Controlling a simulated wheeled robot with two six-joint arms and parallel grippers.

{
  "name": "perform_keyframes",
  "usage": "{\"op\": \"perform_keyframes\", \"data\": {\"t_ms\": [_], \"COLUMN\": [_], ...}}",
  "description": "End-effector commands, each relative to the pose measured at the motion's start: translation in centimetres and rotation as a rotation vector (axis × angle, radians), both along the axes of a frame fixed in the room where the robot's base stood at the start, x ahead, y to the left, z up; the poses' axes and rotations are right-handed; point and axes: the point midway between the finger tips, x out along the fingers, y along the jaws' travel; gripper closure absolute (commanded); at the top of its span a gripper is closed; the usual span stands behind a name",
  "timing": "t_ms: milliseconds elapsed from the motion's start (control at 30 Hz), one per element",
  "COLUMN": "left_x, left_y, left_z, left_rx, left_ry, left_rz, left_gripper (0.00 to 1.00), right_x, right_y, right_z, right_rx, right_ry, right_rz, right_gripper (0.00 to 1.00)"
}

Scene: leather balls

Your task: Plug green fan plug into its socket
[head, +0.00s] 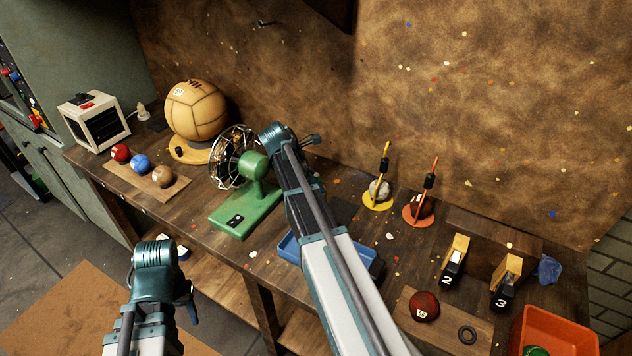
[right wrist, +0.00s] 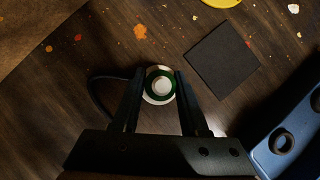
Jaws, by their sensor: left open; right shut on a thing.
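The green fan (head: 245,205) stands on the bench in the head view, with a wire cage and a green base. My right gripper (head: 312,140) is just right of and behind the fan, above the bench. In the right wrist view its two dark fingers (right wrist: 160,82) are shut on a round white piece with a green ring, the green fan plug (right wrist: 158,86). A dark cable curves away to its left. The head view does not show the plug clearly. I cannot make out its socket. My left gripper (head: 190,305) is open and empty in front of the bench.
A dark square plate (right wrist: 222,60) lies right of the plug in the right wrist view. A blue tray (head: 290,248) is partly behind my right arm. A large tan ball (head: 195,112) and a white heater (head: 94,122) stand left; ball stands and an orange bin (head: 560,335) right.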

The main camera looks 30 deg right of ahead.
Motion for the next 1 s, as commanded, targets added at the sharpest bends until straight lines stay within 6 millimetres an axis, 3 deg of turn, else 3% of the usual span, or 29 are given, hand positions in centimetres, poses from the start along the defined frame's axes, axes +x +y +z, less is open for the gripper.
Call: {"op": "perform_keyframes", "data": {"t_ms": [33, 200, 1000], "left_x": [0.0, 0.0, 0.0], "left_y": [0.0, 0.0, 0.0], "left_z": [-0.4, 0.0, 1.6], "left_rx": [0.0, 0.0, 0.0], "left_ry": [0.0, 0.0, 0.0], "left_rz": [0.0, 0.0, 0.0], "left_gripper": [0.5, 0.5, 0.5], "right_x": [-0.8, -0.9, -0.3], "right_y": [0.5, 0.5, 0.4], "right_z": [-0.7, -0.3, 1.4], "right_rx": [0.03, 0.03, 0.024], "right_ry": [0.004, 0.004, 0.007], "right_rz": [-0.009, -0.009, -0.006], "right_gripper": [1.0, 1.0, 1.0]}}
